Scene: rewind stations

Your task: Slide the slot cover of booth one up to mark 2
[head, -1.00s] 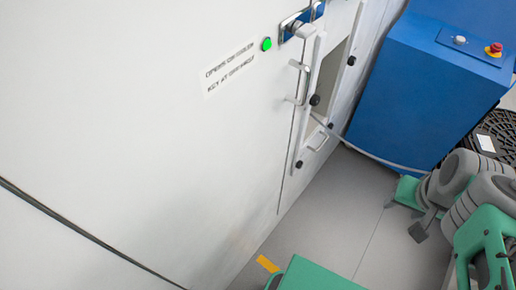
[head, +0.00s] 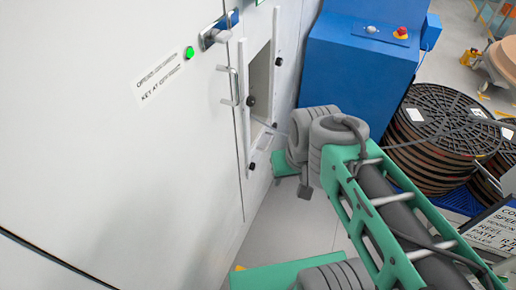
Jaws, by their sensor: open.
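The booth's slot opening (head: 261,72) is in the white wall at upper centre in the head view, between two upright white rails. A pale panel with a small handle, which looks like the slot cover (head: 258,143), sits low between the rails, below the open part. I cannot make out any numbered marks. My gripper (head: 294,178) is right of the slot and apart from it, partly hidden behind my grey wrist. It appears open and empty, with a dark finger pointing down.
A door handle (head: 233,85) and a green light (head: 189,52) are on the wall left of the slot. A blue cabinet (head: 350,75) stands close behind on the right. Stacked black reels (head: 440,130) stand farther right. Some grey floor (head: 290,220) is clear beneath the slot.

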